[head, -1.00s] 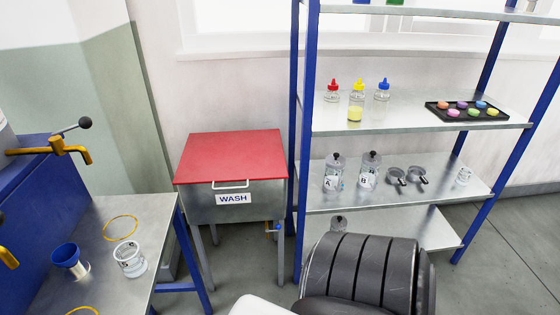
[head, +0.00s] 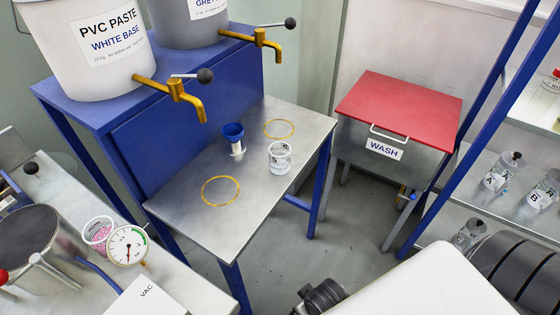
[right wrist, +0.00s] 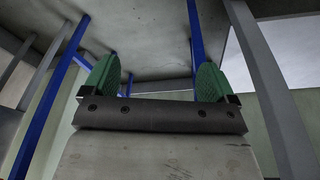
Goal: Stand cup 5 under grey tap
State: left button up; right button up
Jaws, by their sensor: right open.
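Cup 5 (head: 279,157) is a clear cup with a dark mark on its side. It stands upright on the steel table in the head view, outside both yellow rings. The grey tap (head: 266,42) is a brass tap with a black-knobbed lever on the grey bucket (head: 190,22). A yellow ring (head: 279,128) lies on the table on that tap's side, behind the cup. My right gripper (right wrist: 157,82) shows its two green-padded fingers spread wide in the right wrist view, with nothing between them. My left gripper is not in view.
A blue funnel-topped piece (head: 233,138) stands left of the cup. The white-base tap (head: 182,95) overhangs the front ring (head: 220,190). The red-lidded wash box (head: 398,112) stands to the right, across a gap. A gauge (head: 127,247) and pot are at lower left.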

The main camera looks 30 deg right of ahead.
jog(key=w+a+r+n+t+y, duration=0.1)
jog(key=w+a+r+t+y, duration=0.1)
jog(key=r, duration=0.6)
jog(key=w+a+r+n+t+y, duration=0.2)
jog(key=w+a+r+y, duration=0.1)
jog(key=r, duration=0.4)
jog(key=w+a+r+n+t+y, duration=0.2)
jog(key=w+a+r+t, duration=0.1)
jog(key=r, duration=0.5)
jog(key=shift+w+a+r, duration=0.3)
jog(key=shift+w+a, duration=0.05)
jog(key=shift+a, duration=0.35)
jog(key=w+d+r+m+t+h, duration=0.45)
jog(key=w+r+t, duration=0.35)
jog(key=r+t, duration=0.25)
jog(key=m+g+h, duration=0.3)
jog(key=m+h, duration=0.4)
jog(key=h, duration=0.2)
send_near(282, 159)
jog(key=w, duration=0.1)
jog(key=x, duration=0.5)
jog(key=shift+w+a+b, duration=0.15)
jog(key=shift+w+b, duration=0.15)
jog(key=shift+b, duration=0.1)
jog(key=x, duration=0.2)
jog(key=b+x, duration=0.1)
jog(key=x, duration=0.2)
jog(key=shift+d+f, duration=0.1)
jog(key=shift+d, duration=0.3)
jog(key=c, duration=1.1)
